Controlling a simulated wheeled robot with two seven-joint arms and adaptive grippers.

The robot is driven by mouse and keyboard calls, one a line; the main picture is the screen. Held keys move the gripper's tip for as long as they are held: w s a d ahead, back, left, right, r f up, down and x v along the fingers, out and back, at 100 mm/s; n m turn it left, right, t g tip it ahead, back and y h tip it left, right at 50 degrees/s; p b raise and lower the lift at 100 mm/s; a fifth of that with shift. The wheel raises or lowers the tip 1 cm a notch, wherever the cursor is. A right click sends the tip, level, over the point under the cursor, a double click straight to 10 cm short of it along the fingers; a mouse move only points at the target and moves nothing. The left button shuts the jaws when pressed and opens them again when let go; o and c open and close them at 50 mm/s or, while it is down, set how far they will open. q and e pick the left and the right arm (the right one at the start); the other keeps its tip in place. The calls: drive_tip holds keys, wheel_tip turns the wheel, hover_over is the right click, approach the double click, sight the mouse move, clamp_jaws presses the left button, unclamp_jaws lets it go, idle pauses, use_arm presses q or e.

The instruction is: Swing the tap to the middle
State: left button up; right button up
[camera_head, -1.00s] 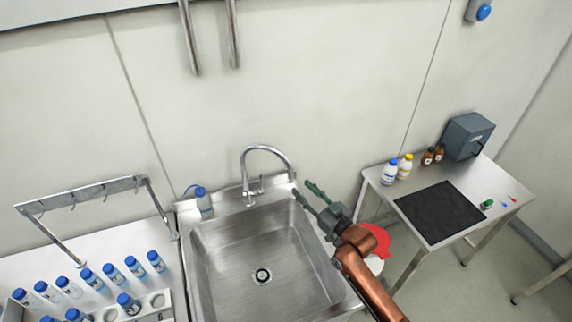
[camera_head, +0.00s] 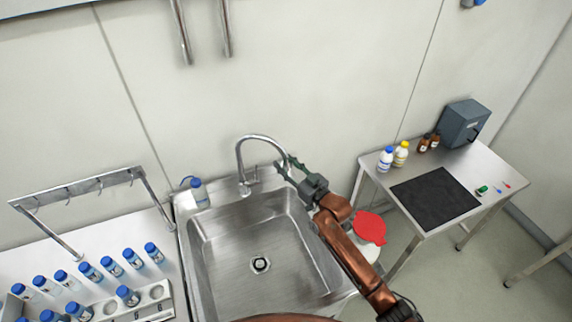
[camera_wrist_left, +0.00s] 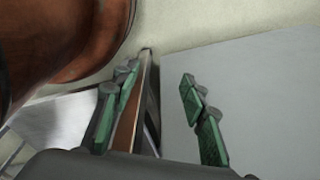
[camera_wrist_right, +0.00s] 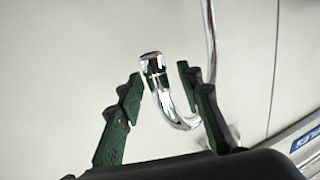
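The chrome tap (camera_head: 262,137) stands at the back rim of the steel sink (camera_head: 222,225). Its curved spout points right, over the sink's back right corner. My right gripper (camera_head: 290,164) is at the spout's end, coming from the right. In the right wrist view the spout end (camera_wrist_right: 152,62) lies between the open fingers of the right gripper (camera_wrist_right: 158,88), with gaps on both sides. In the left wrist view my left gripper (camera_wrist_left: 160,92) is open, with nothing held between its fingers. It is not clearly visible in the head view.
A wash bottle (camera_head: 200,193) stands at the sink's back left. A rack of blue-capped tubes (camera_head: 150,300) is on the left counter. A red-lidded bin (camera_head: 370,228) stands right of the sink. A side table (camera_head: 490,160) holds bottles and a grey box (camera_head: 464,124).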

drive_tip(key=shift+d, duration=0.1)
clamp_jaws()
idle(0.5)
